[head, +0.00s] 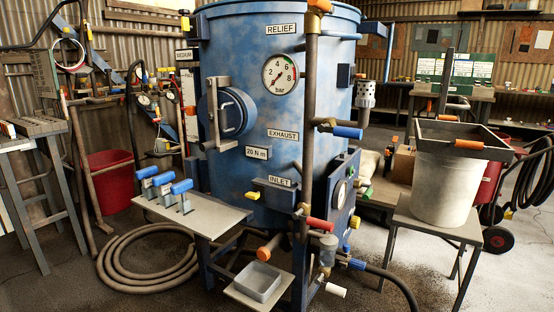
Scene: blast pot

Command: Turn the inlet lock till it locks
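A big blue pot (240,90) stands upright in the middle of the head view. The INLET label (279,182) is low on its front. Under the label is a dark blue bracket (272,193) with a yellow tab (254,195) at its left end. A valve with a red handle (319,225) sits below and to the right of the label, on the upright pipe. Which of these parts is the inlet lock, and whether it is locked, I cannot tell. Neither of my grippers is in view.
A shelf with blue-handled levers (168,186) juts out at the front left. A small grey tray (258,282) stands low in front. A white bucket (440,190) stands on a table at the right. A coiled hose (150,262) lies on the floor.

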